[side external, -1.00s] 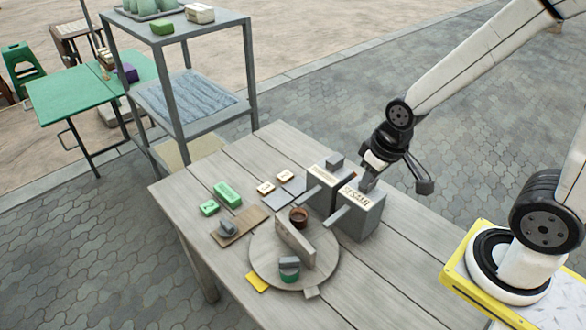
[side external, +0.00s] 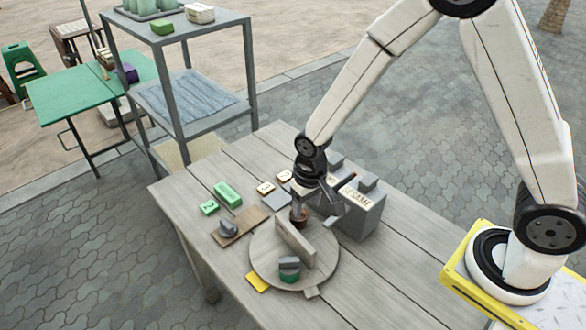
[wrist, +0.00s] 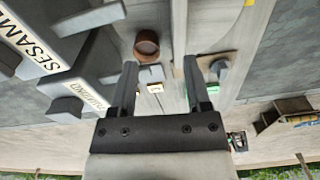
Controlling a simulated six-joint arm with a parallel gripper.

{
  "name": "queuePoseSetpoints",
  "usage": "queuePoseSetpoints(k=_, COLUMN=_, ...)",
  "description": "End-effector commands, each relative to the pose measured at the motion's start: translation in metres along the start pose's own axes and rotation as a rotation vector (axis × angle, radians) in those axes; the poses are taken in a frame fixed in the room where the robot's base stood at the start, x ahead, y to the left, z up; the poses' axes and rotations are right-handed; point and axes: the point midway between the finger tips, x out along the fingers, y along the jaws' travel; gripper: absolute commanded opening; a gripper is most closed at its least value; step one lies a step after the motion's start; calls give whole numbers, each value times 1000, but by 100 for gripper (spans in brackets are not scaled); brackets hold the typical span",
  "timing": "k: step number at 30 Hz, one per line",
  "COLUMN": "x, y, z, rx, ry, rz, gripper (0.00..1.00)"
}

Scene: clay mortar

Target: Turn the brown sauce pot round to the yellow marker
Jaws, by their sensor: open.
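The brown sauce pot (side external: 299,224) sits on a round wooden turntable (side external: 262,254), on the far side of an upright divider board (side external: 293,243). The yellow marker (side external: 257,283) is at the turntable's near left edge. My gripper (side external: 298,208) is open just above the brown pot, partly covering it in the side view. In the wrist view the brown pot (wrist: 147,45) shows ahead of my open gripper (wrist: 160,66), left of the middle between its fingers. I cannot tell whether they touch.
A pot with green (side external: 289,268) stands across the divider. Grey boxes, one labelled SESAME (side external: 358,212), stand close right of my gripper with handles pointing toward the turntable. Green blocks (side external: 228,193) and a board with a grey piece (side external: 238,226) lie left.

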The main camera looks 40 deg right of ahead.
Motion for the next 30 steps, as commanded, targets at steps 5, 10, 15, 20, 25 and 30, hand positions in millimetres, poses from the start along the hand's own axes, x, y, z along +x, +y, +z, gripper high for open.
queuePoseSetpoints(k=5, x=27, y=-18, z=-6, rx=17, ry=-33, rz=10, gripper=62)
queuePoseSetpoints(k=10, x=39, y=-26, z=-8, rx=26, ry=-45, rz=15, gripper=62)
queuePoseSetpoints(k=15, x=40, y=-27, z=-8, rx=28, ry=-46, rz=16, gripper=62)
queuePoseSetpoints(k=20, x=42, y=-26, z=-8, rx=28, ry=-47, rz=16, gripper=62)
queuePoseSetpoints(k=25, x=50, y=-26, z=-8, rx=28, ry=-49, rz=16, gripper=62)
queuePoseSetpoints(k=30, x=64, y=-26, z=-7, rx=28, ry=-48, rz=16, gripper=62)
